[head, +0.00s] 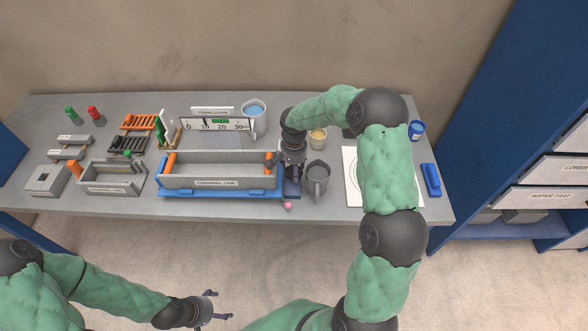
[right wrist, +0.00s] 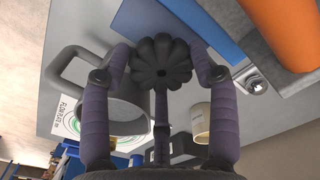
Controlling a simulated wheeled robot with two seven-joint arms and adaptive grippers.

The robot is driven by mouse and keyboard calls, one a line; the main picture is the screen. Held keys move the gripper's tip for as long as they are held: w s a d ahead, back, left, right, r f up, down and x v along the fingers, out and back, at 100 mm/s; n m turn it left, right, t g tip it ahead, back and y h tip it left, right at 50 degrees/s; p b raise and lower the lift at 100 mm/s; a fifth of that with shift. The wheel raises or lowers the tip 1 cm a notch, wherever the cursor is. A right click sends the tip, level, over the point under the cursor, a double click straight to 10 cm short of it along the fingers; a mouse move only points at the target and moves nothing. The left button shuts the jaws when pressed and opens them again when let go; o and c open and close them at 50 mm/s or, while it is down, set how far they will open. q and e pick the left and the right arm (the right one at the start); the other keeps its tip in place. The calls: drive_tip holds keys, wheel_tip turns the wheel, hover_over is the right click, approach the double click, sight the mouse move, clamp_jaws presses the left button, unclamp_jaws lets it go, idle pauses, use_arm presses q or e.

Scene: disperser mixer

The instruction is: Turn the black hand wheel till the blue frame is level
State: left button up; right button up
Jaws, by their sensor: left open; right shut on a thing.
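The blue frame (head: 225,194) lies along the bench under a long grey tray; its tilt is hard to judge from above. The black hand wheel (right wrist: 162,64) is a lobed knob near the frame's right end. My right gripper (head: 292,172) has its fingers on either side of the wheel and is shut on it; in the right wrist view the gripper (right wrist: 157,58) frames the wheel. In the head view the gripper hides most of the wheel. My left gripper (head: 221,306) is open and empty, in front of the bench and away from the frame.
A grey mug (head: 317,181) stands close to the right of my right gripper. A beige cup (head: 318,138) and a white jug (head: 254,115) stand behind. A scale (head: 214,125) stands behind the tray. A small pink ball (head: 287,206) is at the bench's front edge.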

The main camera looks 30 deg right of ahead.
drive_tip(key=shift+s+a+f, duration=0.2)
drive_tip(key=shift+a, duration=0.05)
drive_tip(key=n, duration=0.4)
drive_tip(key=shift+s+f, duration=0.1)
drive_tip(key=shift+s, duration=0.05)
drive_tip(key=n, duration=0.4)
drive_tip(key=shift+s+n+p, duration=0.1)
drive_tip(key=shift+n+p, duration=0.2)
drive_tip(key=shift+n, duration=0.1)
drive_tip(key=shift+f, duration=0.1)
drive_tip(key=o, duration=1.1)
drive_tip(key=shift+r, duration=0.2)
drive_tip(key=shift+d+r, duration=0.1)
drive_tip(key=shift+d, duration=0.05)
drive_tip(key=shift+w, duration=0.2)
